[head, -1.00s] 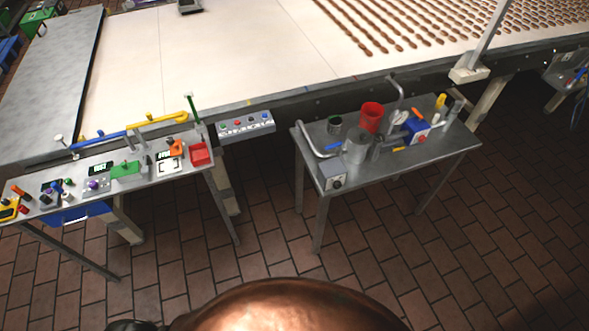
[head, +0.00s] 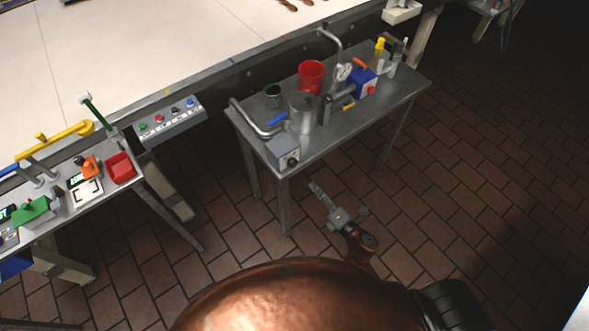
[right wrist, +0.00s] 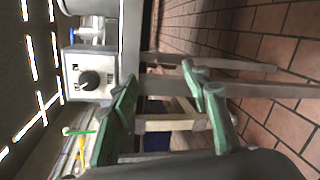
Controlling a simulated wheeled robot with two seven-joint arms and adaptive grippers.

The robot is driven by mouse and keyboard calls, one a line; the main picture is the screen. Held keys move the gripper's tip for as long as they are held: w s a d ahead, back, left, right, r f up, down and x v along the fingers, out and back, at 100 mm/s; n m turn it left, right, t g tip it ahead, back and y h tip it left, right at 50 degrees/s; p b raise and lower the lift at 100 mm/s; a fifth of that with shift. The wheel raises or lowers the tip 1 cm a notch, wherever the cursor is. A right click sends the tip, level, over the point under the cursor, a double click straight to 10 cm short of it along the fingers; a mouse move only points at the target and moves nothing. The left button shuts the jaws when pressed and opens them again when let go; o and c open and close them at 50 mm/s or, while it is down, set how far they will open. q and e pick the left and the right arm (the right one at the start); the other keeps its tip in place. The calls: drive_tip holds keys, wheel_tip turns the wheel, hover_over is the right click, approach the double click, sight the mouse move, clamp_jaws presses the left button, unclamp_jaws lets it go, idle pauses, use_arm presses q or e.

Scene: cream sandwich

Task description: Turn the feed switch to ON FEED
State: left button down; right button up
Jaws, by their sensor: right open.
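The feed switch looks to be the grey box (head: 283,151) with a black round knob (head: 292,161) on its front face. It sits at the near left corner of the metal table. In the right wrist view the box (right wrist: 72,62) and its dark knob (right wrist: 89,80) show at the left, with small dark marks too small to read. Which way the knob points is unclear. My right gripper (head: 320,192) is open and empty, below and right of the box, apart from it. Its green fingers (right wrist: 160,88) show in the right wrist view. My left gripper is not in view.
The metal table (head: 335,133) also holds a red cup (head: 311,76), a steel pot (head: 303,108), a blue box (head: 363,83) and pipes. A second table with a red bin (head: 120,167) stands left. A button panel (head: 168,120) hangs between them. Tiled floor is open in front.

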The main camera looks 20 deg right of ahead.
sight(294, 165)
drive_tip(key=a+r+n+t+y+b, duration=0.15)
drive_tip(key=a+r+n, duration=0.35)
drive_tip(key=r, duration=0.5)
drive_tip(key=shift+n+y, duration=0.45)
drive_tip(key=shift+n, duration=0.05)
drive_tip(key=x, duration=0.4)
drive_tip(key=p+x, duration=0.1)
drive_tip(key=x, duration=0.1)
drive_tip(key=shift+w+d, duration=0.15)
drive_tip(key=shift+d, duration=0.2)
drive_tip(key=shift+w+a, duration=0.25)
drive_tip(key=shift+w, duration=0.35)
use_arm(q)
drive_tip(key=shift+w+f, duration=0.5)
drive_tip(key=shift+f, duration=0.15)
use_arm(e)
drive_tip(key=shift+c, duration=0.4)
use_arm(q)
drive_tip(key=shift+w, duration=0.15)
use_arm(e)
drive_tip(key=c, duration=1.1)
